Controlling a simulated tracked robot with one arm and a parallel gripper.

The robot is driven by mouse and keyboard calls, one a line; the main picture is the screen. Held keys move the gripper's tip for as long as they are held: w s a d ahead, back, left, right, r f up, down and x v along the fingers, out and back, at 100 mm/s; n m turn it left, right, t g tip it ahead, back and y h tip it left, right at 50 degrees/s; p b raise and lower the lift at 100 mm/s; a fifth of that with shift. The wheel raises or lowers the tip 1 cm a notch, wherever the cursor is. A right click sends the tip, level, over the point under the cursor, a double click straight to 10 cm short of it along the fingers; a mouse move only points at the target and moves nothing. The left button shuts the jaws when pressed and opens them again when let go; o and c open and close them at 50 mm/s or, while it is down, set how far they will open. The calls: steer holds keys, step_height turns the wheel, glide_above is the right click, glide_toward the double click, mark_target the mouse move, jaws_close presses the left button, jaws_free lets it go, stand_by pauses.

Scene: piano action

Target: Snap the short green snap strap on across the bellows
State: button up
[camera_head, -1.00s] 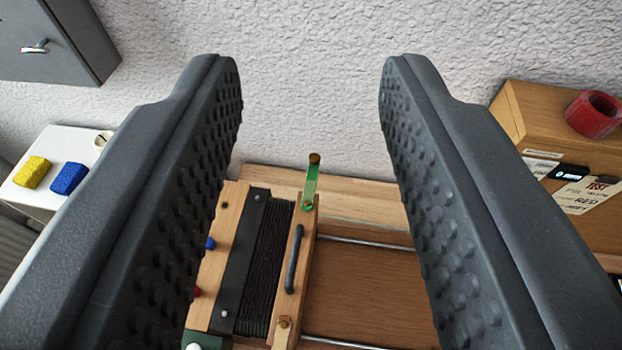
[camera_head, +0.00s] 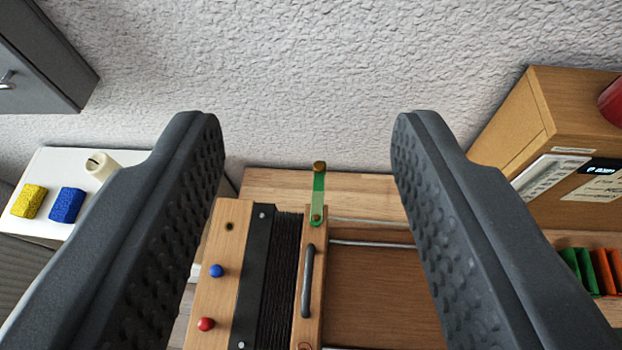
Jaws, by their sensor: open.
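The short green snap strap (camera_head: 318,198) hangs at the far end of the wooden end board (camera_head: 311,275). One end sits on that board and the other, with a round brass-coloured snap, points away toward the wall. It does not lie across the bellows. The black pleated bellows (camera_head: 280,270) are between the end board, which has a dark handle (camera_head: 307,281), and a wooden block (camera_head: 220,290) with a blue and a red knob. My gripper (camera_head: 306,125) is open and empty, its two fingers framing the strap and bellows from above, apart from both.
A white surface at left holds a yellow block (camera_head: 29,201), a blue block (camera_head: 67,205) and a cream cylinder (camera_head: 101,165). A wooden cabinet (camera_head: 560,130) stands at right, with green and orange pieces (camera_head: 590,271) below it. A grey cabinet (camera_head: 45,60) is upper left.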

steer(key=w+f+m+g+h+p, duration=0.1)
steer(key=w+f+m+g+p, duration=0.3)
steer(key=w, duration=0.6)
steer(key=m+g+h, duration=0.2)
steer(key=m+g, duration=0.1)
steer(key=g, duration=0.2)
glide_above(319, 166)
steer(key=s+a, duration=0.4)
step_height(319, 166, down, 18)
steer(key=w+d+f+m, duration=0.1)
steer(key=f, duration=0.6)
steer(key=w+d+f+g, duration=0.1)
steer(key=f, duration=0.6)
steer(key=w+d+f+m, duration=0.1)
steer(key=f, duration=0.6)
steer(key=shift+w+d+m+g+b, duration=0.2)
steer(key=shift+w+m+g+b, duration=0.1)
steer(key=shift+g, duration=0.1)
steer(key=shift+c, duration=0.4)
jaws_close()
